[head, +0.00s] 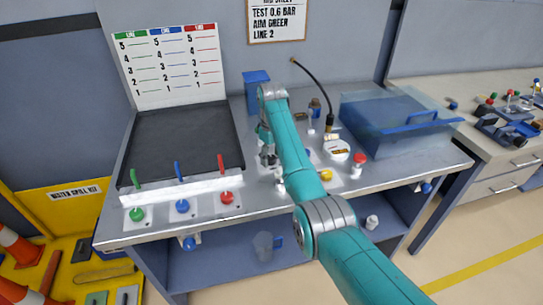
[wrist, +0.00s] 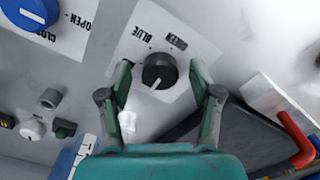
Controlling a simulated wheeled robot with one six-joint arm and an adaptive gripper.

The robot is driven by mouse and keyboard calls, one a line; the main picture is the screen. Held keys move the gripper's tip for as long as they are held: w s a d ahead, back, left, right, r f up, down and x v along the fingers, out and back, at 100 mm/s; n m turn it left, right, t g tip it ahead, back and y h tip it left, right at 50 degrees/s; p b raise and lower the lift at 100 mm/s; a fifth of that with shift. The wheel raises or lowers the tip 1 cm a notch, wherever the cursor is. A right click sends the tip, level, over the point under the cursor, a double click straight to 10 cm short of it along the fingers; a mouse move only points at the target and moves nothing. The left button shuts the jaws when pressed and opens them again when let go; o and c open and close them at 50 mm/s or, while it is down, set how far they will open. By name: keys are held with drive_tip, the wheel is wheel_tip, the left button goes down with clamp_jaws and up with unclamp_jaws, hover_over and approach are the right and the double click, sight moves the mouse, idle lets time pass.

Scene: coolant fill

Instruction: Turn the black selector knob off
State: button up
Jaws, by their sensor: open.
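The black selector knob (wrist: 159,71) sits on a white plate (wrist: 190,62) in the wrist view. My gripper (wrist: 160,66) is open, with one green finger on each side of the knob. I cannot tell whether either finger touches it. In the head view my gripper (head: 268,155) is over the middle of the bench, and I cannot make out the knob there.
In the wrist view a blue round knob (wrist: 30,10) marked "OPEN" is at upper left and a red handle (wrist: 296,138) at right.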

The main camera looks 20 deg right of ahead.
sight(271, 158)
drive_tip(key=shift+r, duration=3.75)
